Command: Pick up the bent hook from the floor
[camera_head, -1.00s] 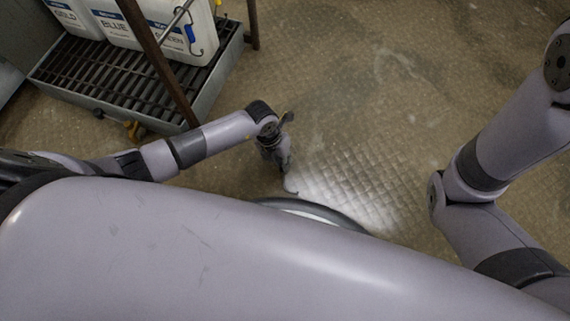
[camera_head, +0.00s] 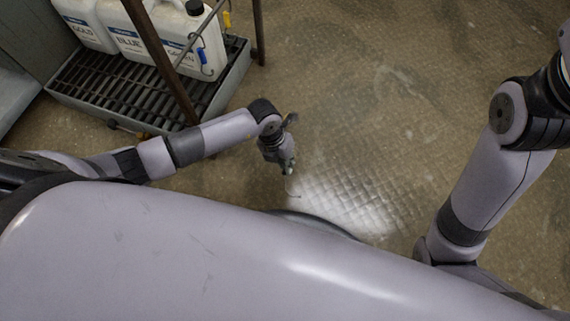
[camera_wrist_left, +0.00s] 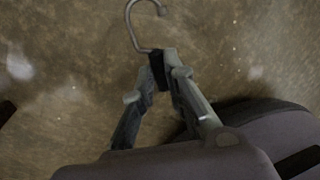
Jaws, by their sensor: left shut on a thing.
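The bent hook (camera_wrist_left: 133,32) is a grey metal rod with a curved, open end. My left gripper (camera_wrist_left: 160,62) is shut on its lower end, where a dark part sits between the fingertips. The hook's curve sticks out beyond the fingers. In the head view my left gripper (camera_head: 288,170) points down over the floor, and the hook (camera_head: 291,191) shows as a thin curve below it. How high it hangs above the floor I cannot tell. My right gripper is outside both views; only the right arm shows.
A grated metal tray (camera_head: 108,86) at upper left holds white jugs labelled GOLD, BLUE and GREEN (camera_head: 188,40). Brown rack posts (camera_head: 160,62) stand at its front. A hook with a blue tag (camera_head: 203,57) and a yellow tag hang there. The patterned floor (camera_head: 390,110) is clear in the middle.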

